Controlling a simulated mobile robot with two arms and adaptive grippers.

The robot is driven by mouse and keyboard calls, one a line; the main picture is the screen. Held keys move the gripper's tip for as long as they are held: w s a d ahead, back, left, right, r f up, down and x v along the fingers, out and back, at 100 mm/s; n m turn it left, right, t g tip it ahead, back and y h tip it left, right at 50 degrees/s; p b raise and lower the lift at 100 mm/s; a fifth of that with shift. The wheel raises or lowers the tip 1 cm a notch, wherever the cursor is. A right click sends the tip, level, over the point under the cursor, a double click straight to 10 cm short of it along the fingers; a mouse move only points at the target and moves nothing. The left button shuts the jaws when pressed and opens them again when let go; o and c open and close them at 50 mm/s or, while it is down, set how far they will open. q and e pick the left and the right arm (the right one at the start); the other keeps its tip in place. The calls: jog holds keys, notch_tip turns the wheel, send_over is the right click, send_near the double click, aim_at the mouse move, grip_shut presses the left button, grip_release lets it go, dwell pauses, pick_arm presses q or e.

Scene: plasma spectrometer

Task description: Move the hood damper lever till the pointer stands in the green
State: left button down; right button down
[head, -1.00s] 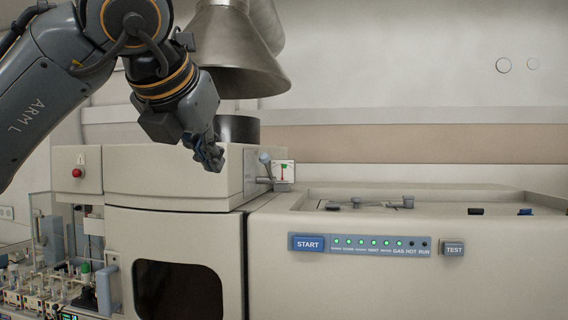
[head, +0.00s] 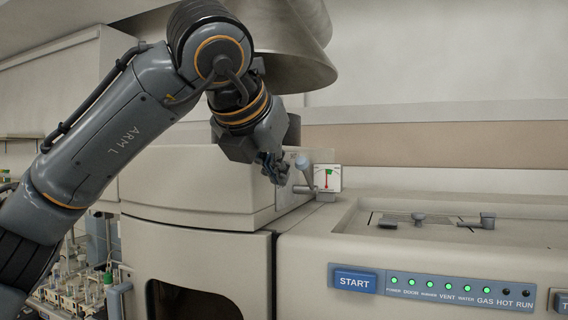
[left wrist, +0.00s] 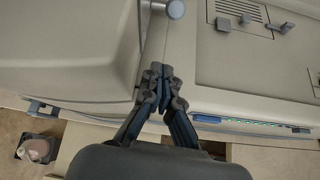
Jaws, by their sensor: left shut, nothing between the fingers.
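The damper lever (head: 307,176) stands on the top right edge of the instrument's left housing, with a rounded grey-blue knob at its end. The knob also shows at the top of the left wrist view (left wrist: 176,9). Just right of it is a white gauge (head: 334,184) with a green patch at the top and a red pointer. The pointer is near upright, below the green; whether it lies within it is too small to tell. My left gripper (head: 274,169) is shut and empty, just left of the lever, apparently apart from it. My right gripper is out of view.
A metal exhaust hood (head: 290,55) hangs above and behind my left arm. The right housing has a START button (head: 354,281), a row of green lights and a recessed top with small grey fittings (head: 487,221). The wall side to the right is free.

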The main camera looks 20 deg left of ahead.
aim_at(299, 163)
pick_arm(q)
jog(key=p+x, duration=0.2)
jog(key=x, duration=0.5)
jog(key=shift+w+f, duration=0.1)
jog(key=shift+w, duration=0.3)
jog(key=shift+w+d+r+p, duration=0.1)
jog(key=shift+w+r+p, duration=0.15)
jog(key=shift+r+p, duration=0.4)
jog(key=shift+w+d+r+p, duration=0.1)
jog(key=shift+w+r+p, duration=0.15)
jog(key=shift+r+p, duration=0.35)
jog(key=shift+s+d+r+p, duration=0.2)
jog(key=shift+r+p, duration=0.15)
jog(key=shift+r, duration=0.25)
jog(key=shift+w+f, duration=0.15)
jog(key=shift+w, duration=0.15)
jog(key=shift+w+r, duration=0.15)
jog(key=shift+r, duration=0.7)
jog(key=shift+w+r, duration=0.15)
jog(key=shift+r, duration=0.05)
